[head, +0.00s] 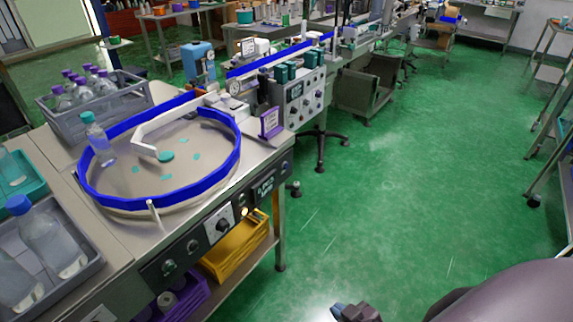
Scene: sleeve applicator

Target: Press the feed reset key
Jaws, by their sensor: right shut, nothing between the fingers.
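A round feed table (195,160) with a blue rail stands at the left. Along its front edge runs a dark control panel (205,230) with several knobs and buttons. These include a green one (169,266), a knob on a white plate (221,225) and a small lit one (243,212). The labels are too small to read, so I cannot tell which is the feed reset key. My right gripper (356,312) is at the bottom edge, partly cut off, shut and empty. It is to the right of the panel and apart from it. My left gripper is out of view.
A bottle (98,140) stands on the round table. Grey crates of bottles (100,105) and a yellow crate (236,246) under the panel are close by. A control box (300,98) stands behind. The green floor (400,200) to the right is clear.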

